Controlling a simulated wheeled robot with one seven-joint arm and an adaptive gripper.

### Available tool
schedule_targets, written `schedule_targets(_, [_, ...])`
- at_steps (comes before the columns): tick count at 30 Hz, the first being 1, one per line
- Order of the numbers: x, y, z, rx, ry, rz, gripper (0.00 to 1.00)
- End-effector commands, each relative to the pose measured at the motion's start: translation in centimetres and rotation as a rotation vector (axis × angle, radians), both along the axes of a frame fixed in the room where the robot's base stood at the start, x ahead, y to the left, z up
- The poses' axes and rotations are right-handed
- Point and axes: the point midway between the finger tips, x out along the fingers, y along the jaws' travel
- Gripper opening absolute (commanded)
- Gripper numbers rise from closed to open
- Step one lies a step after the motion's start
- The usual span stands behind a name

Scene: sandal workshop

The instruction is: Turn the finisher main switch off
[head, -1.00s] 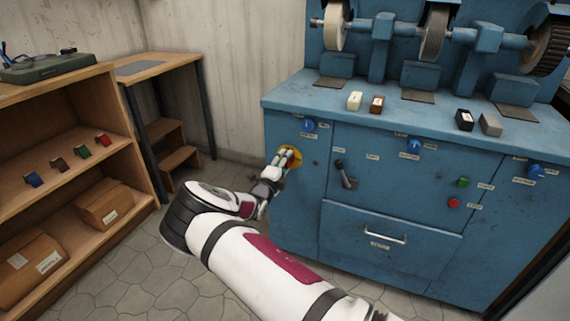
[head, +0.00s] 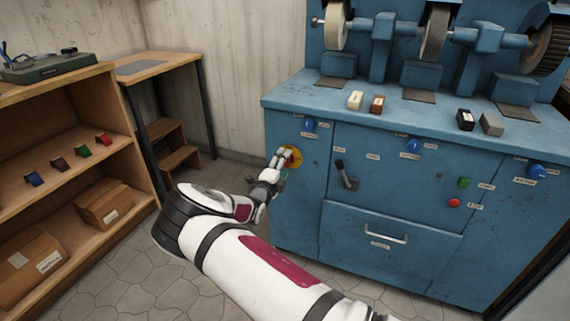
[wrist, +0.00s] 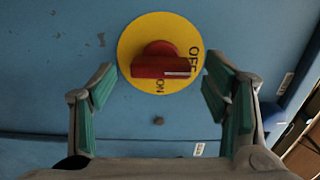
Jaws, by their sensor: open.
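The finisher main switch is a yellow disc (head: 296,162) with a red knob (wrist: 160,67), on the left front panel of the blue finisher (head: 285,205). In the wrist view the disc (wrist: 140,30) reads OFF at right and ON below. The knob's bar lies about horizontal, its white mark pointing right, beside the lower end of OFF. My gripper (head: 280,160) is in front of the switch; in the wrist view (wrist: 160,78) its green-padded fingers are spread either side of the knob, with gaps showing. In the head view the gripper partly hides the switch.
The finisher also carries a black lever (head: 345,175), blue knobs (head: 413,146), a green button (head: 464,183), a red button (head: 454,203) and a drawer handle (head: 385,235). A wooden shelf (head: 80,150) stands at left. Floor shows between the shelf and finisher.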

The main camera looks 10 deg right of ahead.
Motion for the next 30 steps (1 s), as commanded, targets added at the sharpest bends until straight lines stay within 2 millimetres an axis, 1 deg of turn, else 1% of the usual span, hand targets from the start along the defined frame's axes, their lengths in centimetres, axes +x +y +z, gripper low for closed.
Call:
schedule_targets(1, [-0.7,0.7,0.0,0.000,0.001,0.002,0.69])
schedule_targets(9, [-5.2,4.0,0.1,-0.002,0.001,0.004,0.69])
schedule_targets(12, [-6.6,4.9,0.0,0.000,0.001,0.003,0.69])
schedule_targets(15, [-7.6,5.6,0.0,-0.001,0.001,0.003,0.69])
schedule_targets(21, [-8.5,6.2,0.0,0.000,0.000,0.001,0.69])
schedule_targets(30, [-8.5,6.2,0.0,0.000,0.000,0.001,0.69])
